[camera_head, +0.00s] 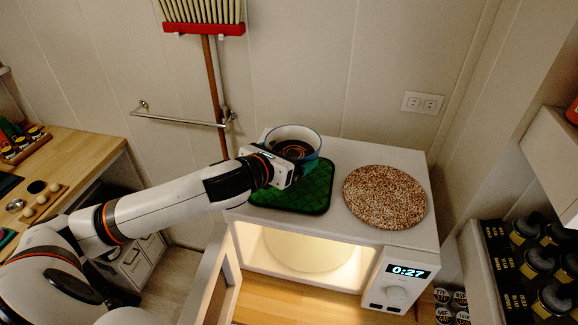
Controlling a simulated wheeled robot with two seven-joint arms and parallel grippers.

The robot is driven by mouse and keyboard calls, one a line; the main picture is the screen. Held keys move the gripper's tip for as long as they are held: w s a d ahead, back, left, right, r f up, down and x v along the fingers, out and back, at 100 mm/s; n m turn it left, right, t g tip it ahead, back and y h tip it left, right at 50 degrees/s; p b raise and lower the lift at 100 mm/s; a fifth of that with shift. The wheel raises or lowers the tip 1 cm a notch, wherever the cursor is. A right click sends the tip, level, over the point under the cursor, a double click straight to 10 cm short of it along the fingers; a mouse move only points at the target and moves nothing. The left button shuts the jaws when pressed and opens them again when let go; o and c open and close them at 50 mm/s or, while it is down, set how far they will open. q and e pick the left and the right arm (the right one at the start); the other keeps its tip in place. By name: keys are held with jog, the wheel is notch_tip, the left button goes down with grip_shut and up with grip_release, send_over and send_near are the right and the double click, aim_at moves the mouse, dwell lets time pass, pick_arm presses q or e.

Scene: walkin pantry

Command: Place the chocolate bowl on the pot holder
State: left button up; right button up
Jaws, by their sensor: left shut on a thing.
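The chocolate bowl (309,139), pale with a blue rim and dark brown contents, is at the back left of the microwave top. My left gripper (277,157) reaches in from the left and is shut on the bowl's near-left side. A green quilted square, which looks like the pot holder (307,193), lies flat on the microwave top. The bowl is over its back part; I cannot tell whether they touch. My gripper and forearm hide part of the green square's left side. My right gripper is not in view.
A round speckled cork mat (385,197) lies right of the green square. The white microwave (404,245) is lit inside, its door (216,285) open to the left. A broom (211,75) and a rail (178,120) are at the wall behind. A wooden counter (85,160) is at left.

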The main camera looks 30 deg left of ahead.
pick_arm(q)
jog(key=f, duration=0.3)
jog(key=shift+w+f+p, duration=0.25)
jog(key=shift+f+p, duration=0.1)
jog(key=shift+p, duration=0.05)
jog(key=shift+f, duration=0.2)
jog(key=shift+s, duration=0.15)
jog(key=shift+f, duration=0.15)
jog(key=o, duration=0.8)
jog(key=shift+f, duration=0.1)
jog(key=shift+o, duration=0.2)
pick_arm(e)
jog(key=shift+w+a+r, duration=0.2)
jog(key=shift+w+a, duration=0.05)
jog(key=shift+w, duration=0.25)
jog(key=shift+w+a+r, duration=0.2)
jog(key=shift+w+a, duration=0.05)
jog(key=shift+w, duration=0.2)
